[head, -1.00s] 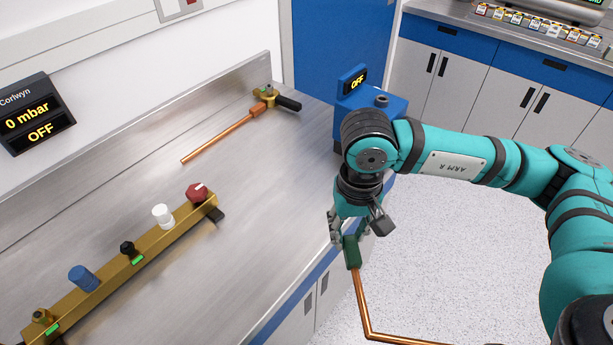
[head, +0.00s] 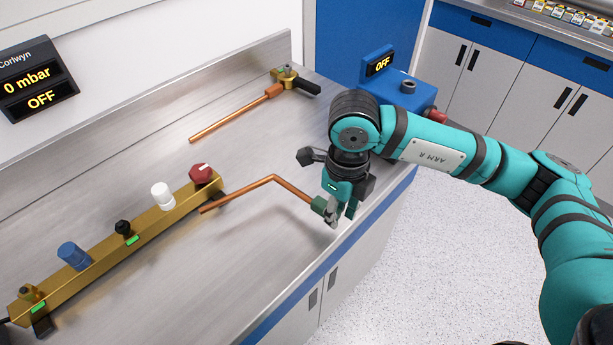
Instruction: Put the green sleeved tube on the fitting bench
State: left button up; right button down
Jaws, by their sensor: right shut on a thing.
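The green sleeved tube is a bent copper tube (head: 273,180) with a green sleeve (head: 319,205) at its right end. My right gripper (head: 337,214) is shut on the tube at the green sleeve. The tube is over the steel fitting bench (head: 262,250), near its front edge. Its free end reaches left to just beside the brass manifold's red-knob end. I cannot tell whether the tube touches the bench top. My left gripper is out of view.
A brass manifold (head: 100,257) with several coloured knobs lies along the bench's left part. A straight copper tube (head: 235,115) with a brass valve (head: 290,78) lies at the back. A blue unit reading OFF (head: 398,88) stands at the right. Bare bench lies in front.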

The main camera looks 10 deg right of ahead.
jog(key=shift+w+d+m, duration=0.1)
jog(key=shift+w+m, duration=0.1)
jog(key=shift+m, duration=0.1)
jog(key=w+d+p, duration=0.1)
jog(key=w+d, duration=0.2)
jog(key=w, duration=0.1)
jog(key=w+d+f+p, duration=0.1)
jog(key=w+d+p, duration=0.1)
jog(key=w+d, duration=0.1)
jog(key=w+d+p, duration=0.2)
jog(key=w+d, duration=0.1)
jog(key=w, duration=0.2)
jog(key=shift+d+f, duration=0.25)
jog(key=shift+d, duration=0.15)
jog(key=shift+f+p, duration=0.85)
jog(key=shift+f, duration=1.1)
jog(key=c, duration=1.1)
grip_release()
jog(key=shift+r, duration=0.15)
